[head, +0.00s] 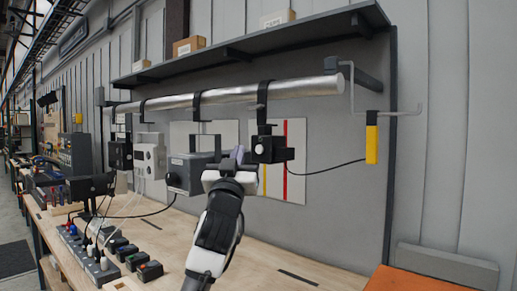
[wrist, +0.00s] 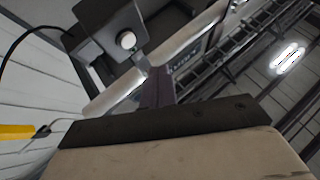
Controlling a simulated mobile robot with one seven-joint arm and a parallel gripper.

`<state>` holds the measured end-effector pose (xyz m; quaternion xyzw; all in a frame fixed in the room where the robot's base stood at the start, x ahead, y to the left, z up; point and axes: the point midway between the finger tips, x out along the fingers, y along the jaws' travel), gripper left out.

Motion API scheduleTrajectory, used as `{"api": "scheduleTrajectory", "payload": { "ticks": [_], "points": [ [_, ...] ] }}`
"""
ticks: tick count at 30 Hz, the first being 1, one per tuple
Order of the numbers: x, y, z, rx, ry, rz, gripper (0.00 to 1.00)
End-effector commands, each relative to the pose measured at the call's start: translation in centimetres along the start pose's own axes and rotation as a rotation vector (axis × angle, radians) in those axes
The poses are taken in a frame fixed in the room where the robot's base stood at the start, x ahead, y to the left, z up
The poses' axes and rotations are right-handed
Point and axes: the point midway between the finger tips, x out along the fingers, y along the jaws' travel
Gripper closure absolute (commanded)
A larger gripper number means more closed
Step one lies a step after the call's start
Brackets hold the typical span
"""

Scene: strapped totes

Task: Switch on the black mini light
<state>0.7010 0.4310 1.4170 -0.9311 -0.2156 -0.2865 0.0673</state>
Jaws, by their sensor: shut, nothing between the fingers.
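A small black box (head: 272,150), which looks like the black mini light, hangs by a black strap from the metal bar (head: 230,95). A round pale button shows on its left side. In the wrist view a dark box (wrist: 103,22) with a round white button is up and left of my fingers. My gripper (head: 238,154) is just left of the black box in the head view, with a small gap in the picture. Its fingers (wrist: 155,86) are shut and empty. Whether they touch the box cannot be told. I cannot tell whether the light is lit.
A grey box (head: 188,174) with a dark round knob hangs left of my gripper. A white box (head: 150,157) and another black box (head: 120,154) hang farther left. A cable runs right to a yellow block (head: 371,143) on a hook. Switch blocks (head: 150,271) lie on the bench.

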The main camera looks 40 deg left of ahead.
Motion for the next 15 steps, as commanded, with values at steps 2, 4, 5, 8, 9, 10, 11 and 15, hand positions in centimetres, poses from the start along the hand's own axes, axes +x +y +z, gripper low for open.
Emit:
{"api": "scheduleTrajectory", "payload": {
  "ticks": [2,4,5,8,9,10,11,15],
  "points": [
    [0.9,0.7,0.5,-0.001,0.0,0.002,1.0],
    [1.5,1.1,0.9,-0.003,-0.001,0.001,1.0],
    [1.7,1.2,1.1,-0.004,-0.001,0.002,1.0],
    [2.2,1.6,1.5,-0.002,0.0,0.001,1.0],
    [2.4,1.7,1.7,-0.002,0.0,0.001,1.0],
    [2.5,1.8,1.8,-0.001,0.0,0.0,1.0],
    [2.5,1.8,1.8,-0.001,0.0,0.0,1.0],
    [2.7,2.0,2.0,0.0,0.001,0.0,1.0]
  ]
}}
